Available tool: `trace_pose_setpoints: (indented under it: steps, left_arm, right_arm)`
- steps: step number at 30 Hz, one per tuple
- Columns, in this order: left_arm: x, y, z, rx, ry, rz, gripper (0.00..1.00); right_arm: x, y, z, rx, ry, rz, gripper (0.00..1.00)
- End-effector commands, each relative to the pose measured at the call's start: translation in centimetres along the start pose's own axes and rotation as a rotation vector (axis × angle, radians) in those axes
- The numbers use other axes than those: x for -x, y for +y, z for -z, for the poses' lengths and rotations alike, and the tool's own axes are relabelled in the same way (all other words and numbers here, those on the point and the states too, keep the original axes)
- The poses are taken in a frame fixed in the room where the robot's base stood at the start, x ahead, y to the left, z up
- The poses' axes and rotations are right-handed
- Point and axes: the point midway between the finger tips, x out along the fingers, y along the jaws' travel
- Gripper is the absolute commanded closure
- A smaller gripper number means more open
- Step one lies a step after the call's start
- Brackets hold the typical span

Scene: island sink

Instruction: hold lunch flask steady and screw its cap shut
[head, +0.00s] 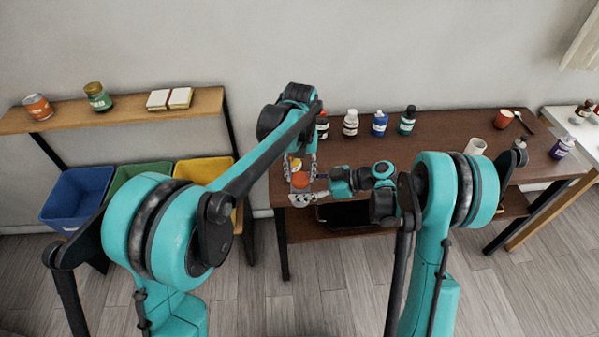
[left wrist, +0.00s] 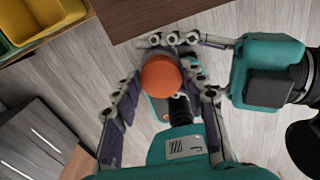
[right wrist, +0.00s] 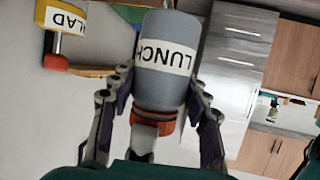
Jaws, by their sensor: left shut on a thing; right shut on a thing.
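The grey lunch flask (right wrist: 165,85) has a white LUNCH label, which appears upside down in the right wrist view. My right gripper (right wrist: 165,78) is shut on its body, with a finger on either side. The orange cap (left wrist: 161,76) is at the flask's mouth; it also shows in the head view (head: 300,180). I cannot tell how tightly it is seated. My left gripper (left wrist: 163,88) comes from above and is shut on the cap. In the head view, the grippers meet over the table's left end and hide most of the flask.
The brown table (head: 450,140) carries several bottles along its back, a red cup (head: 503,119) and a pale cup (head: 475,147). A shelf (head: 150,106) and coloured bins (head: 75,195) stand at left. A labelled container (right wrist: 65,20) is beside the flask in the right wrist view.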

Motion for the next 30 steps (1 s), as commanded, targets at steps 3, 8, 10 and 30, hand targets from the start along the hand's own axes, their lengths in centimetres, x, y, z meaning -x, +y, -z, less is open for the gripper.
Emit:
trace_pose_setpoints:
  steps: [3, 8, 10, 30]
  left_arm:
    - [0.0, 0.0, -0.1, -0.044, -0.002, -0.001, 0.69]
    - [0.0, 0.0, -0.1, -0.044, -0.002, 0.000, 0.69]
    - [0.0, 0.0, -0.1, -0.043, -0.002, 0.000, 0.69]
    - [3.4, 0.0, 0.0, -0.041, 0.000, 0.000, 0.37]
  right_arm:
    - [0.0, -0.1, -0.1, 0.000, -0.002, 0.002, 1.00]
    - [0.0, -0.1, -0.1, 0.001, -0.002, 0.002, 1.00]
    - [0.0, -0.1, -0.1, 0.001, -0.002, 0.002, 1.00]
    - [0.0, 0.0, 0.0, 0.000, 0.000, 0.001, 1.00]
